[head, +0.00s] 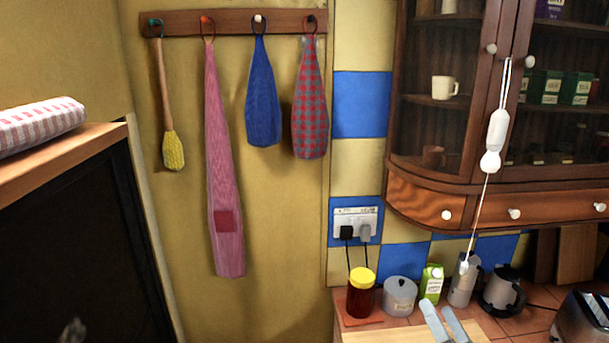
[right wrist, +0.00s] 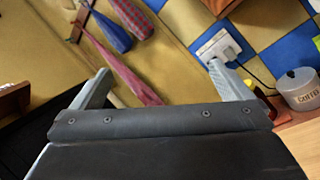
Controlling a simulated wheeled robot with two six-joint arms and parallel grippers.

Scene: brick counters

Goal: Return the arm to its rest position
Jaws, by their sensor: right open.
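My right gripper (head: 447,324) shows at the bottom of the head view, its two pale grey fingers pointing up in front of the counter. In the right wrist view the fingers of the gripper (right wrist: 160,85) stand wide apart with nothing between them. My left gripper cannot be made out in either view.
A cabinet (head: 425,196) hangs above. Cloths hang from a wall rack (head: 180,22). A wooden ledge (head: 75,150) is at left.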

